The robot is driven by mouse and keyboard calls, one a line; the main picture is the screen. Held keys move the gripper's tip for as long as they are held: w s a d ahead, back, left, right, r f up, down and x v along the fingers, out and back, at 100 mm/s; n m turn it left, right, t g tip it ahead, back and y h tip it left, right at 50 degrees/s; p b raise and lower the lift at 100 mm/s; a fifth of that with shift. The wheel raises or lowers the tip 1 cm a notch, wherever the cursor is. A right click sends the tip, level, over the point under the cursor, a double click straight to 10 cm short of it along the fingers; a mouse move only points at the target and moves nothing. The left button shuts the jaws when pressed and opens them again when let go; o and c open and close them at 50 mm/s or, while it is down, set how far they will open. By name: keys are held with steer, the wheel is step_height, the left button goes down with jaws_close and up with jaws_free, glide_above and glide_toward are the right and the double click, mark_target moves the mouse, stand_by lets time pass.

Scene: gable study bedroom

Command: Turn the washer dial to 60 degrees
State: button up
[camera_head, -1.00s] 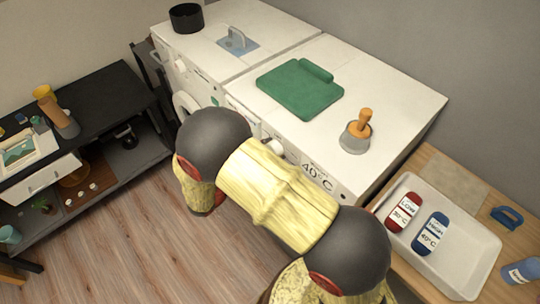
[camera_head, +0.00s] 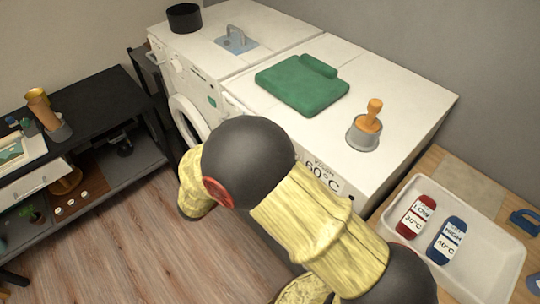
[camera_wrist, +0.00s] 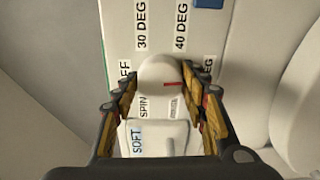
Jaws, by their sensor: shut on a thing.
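The washer dial (camera_wrist: 158,76) is a round white knob with a red mark, seen in the wrist view. My gripper (camera_wrist: 160,80) is shut on the dial, with one finger at each side. The red mark points right, towards a partly hidden label ending in "EG" (camera_wrist: 208,70). The 30 DEG label (camera_wrist: 141,27) and 40 DEG label (camera_wrist: 181,27) are above the dial. In the head view, the front washer (camera_head: 408,90) has a display reading 60°C (camera_head: 323,174). My arm hides the dial and gripper there.
A white tray (camera_head: 483,262) with red and blue bottles is at right. A black shelf (camera_head: 85,108) is at left; the wooden floor between is clear.

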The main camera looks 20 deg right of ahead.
steer(key=shift+f+m+b, duration=0.1)
steer(key=shift+m+b, duration=0.2)
steer(key=shift+m, duration=0.1)
steer(key=o, duration=1.2)
steer(key=shift+c, duration=0.2)
steer(key=v, duration=1.2)
steer(key=shift+w, duration=0.1)
